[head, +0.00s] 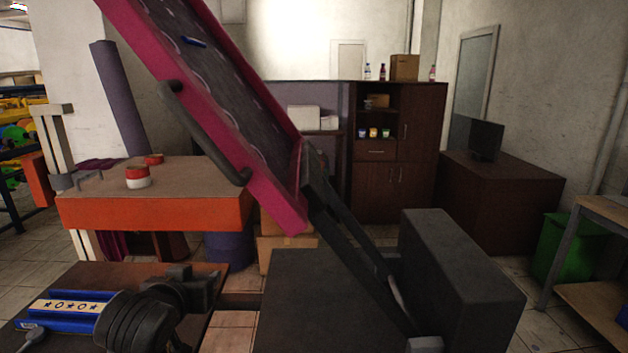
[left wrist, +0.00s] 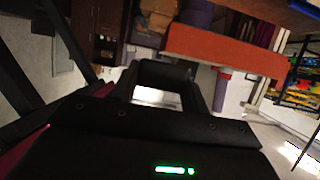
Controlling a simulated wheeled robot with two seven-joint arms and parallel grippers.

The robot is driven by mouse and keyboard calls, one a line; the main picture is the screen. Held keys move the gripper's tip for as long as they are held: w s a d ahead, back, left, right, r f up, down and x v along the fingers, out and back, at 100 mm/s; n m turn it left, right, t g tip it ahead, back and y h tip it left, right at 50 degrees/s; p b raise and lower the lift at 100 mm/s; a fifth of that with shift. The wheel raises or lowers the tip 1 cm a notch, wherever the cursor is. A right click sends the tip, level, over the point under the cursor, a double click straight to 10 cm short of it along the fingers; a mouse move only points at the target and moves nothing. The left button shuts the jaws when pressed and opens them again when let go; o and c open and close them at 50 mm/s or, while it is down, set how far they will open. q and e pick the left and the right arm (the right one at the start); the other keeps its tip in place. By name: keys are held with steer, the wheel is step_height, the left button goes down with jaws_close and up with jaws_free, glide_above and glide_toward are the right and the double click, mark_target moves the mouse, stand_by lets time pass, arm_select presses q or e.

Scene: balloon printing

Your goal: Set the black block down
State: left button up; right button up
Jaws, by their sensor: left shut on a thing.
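My left gripper (head: 190,284) is above the brown table at the lower left in the head view. It is shut on the black block. The block and the fingers are both dark, so the block's outline is hard to separate in the head view. In the left wrist view the black block (left wrist: 163,74) spans the gap between the two dark fingertips. I cannot tell whether it touches the table. My right gripper is not in view.
A blue tray (head: 38,321) with a patterned pale strip (head: 75,307) lies left of my gripper on the brown table (head: 120,272). A raised pink frame (head: 228,135) slants over a black machine (head: 455,262). An orange-edged table (head: 150,214) with a red-and-white button (head: 138,178) stands behind.

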arm_select(q)
steer(key=shift+f, duration=0.1)
stand_by(0.7)
steer(key=f, duration=0.2)
steer(key=s+f, duration=0.1)
steer(key=f, duration=0.2)
steer(key=shift+s+f, duration=0.3)
steer(key=shift+a, duration=0.2)
